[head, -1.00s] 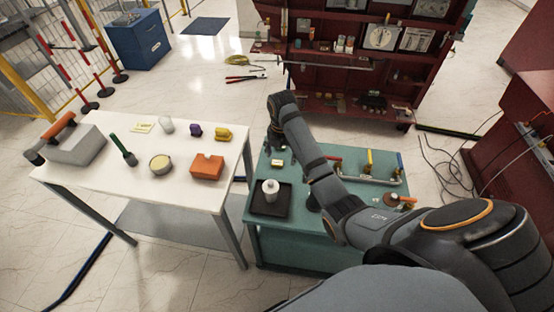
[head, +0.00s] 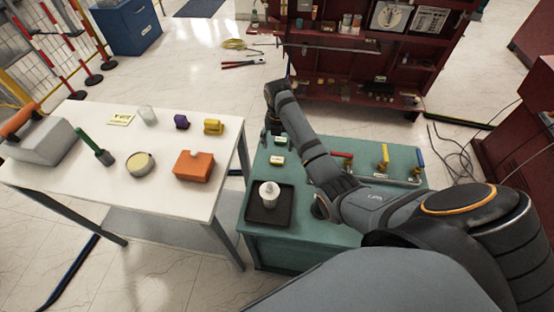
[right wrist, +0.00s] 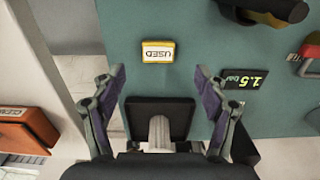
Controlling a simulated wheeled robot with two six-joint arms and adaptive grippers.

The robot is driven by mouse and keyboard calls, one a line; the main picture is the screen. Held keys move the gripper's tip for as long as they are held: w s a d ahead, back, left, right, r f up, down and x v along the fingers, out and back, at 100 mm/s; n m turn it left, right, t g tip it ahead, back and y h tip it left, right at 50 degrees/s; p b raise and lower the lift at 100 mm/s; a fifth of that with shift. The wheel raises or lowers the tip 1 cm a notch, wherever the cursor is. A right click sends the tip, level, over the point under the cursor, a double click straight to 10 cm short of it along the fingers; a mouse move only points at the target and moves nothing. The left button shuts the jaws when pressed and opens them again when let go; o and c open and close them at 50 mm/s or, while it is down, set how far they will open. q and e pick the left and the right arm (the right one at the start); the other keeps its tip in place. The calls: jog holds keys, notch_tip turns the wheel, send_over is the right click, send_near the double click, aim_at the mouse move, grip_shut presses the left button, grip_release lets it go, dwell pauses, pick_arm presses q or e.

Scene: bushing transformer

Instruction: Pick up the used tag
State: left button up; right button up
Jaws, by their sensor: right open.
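The used tag (right wrist: 158,52) is a small white plate with a yellow edge, marked USED, upside down in the right wrist view. It lies on the teal bench and also shows in the head view (head: 277,160). My right gripper (right wrist: 159,74) is open and empty, and its two fingers stand apart with the tag beyond their tips, roughly midway between them. In the head view the gripper (head: 273,132) is above the bench's far left part, partly hidden by its own arm. My left gripper is not in view.
A 1.5 bar display (right wrist: 243,82) lies right of the tag. Pipes with coloured valves (head: 384,157) are on the teal bench. The white table (head: 95,180) at left holds an orange box (head: 194,167).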

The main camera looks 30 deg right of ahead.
aim_at(277, 159)
jog(key=shift+s+a+f, duration=0.1)
jog(key=shift+s+f, duration=0.05)
jog(key=shift+f, duration=0.65)
jog(key=shift+f+p, duration=0.3)
jog(key=shift+f, duration=0.05)
jog(key=f+p, duration=0.1)
jog(key=f, duration=0.3)
jog(key=shift+a, duration=0.2)
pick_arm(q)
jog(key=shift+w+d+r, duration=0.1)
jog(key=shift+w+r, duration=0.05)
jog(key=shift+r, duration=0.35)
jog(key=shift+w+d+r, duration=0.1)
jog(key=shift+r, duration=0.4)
pick_arm(e)
jog(key=shift+f, duration=0.4)
jog(key=c, duration=0.9)
